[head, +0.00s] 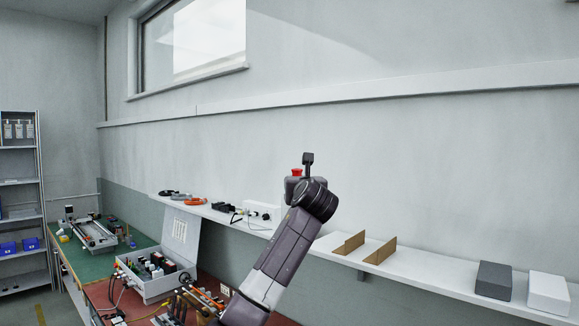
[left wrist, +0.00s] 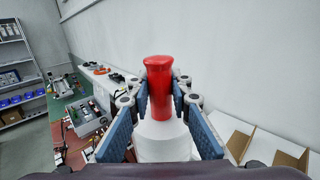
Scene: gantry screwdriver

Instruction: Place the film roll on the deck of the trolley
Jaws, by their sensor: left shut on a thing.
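The film roll has a white body (left wrist: 165,138) and a red end (left wrist: 158,85), and it stands between the blue pads in the left wrist view. My left gripper (left wrist: 160,97) is shut on it. In the head view the red end of the film roll (head: 297,171) shows at the raised end of my left arm, in front of the wall, and the wrist hides most of the roll. No trolley or deck shows in either view. My right gripper is not in view.
A long white wall shelf (head: 440,280) carries brown brackets (head: 380,251), a dark grey block (head: 493,280), a white block (head: 548,292) and cables. Below it are a grey open box (head: 155,280) and a green bench (head: 110,259). A shelf rack (head: 20,215) stands far left.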

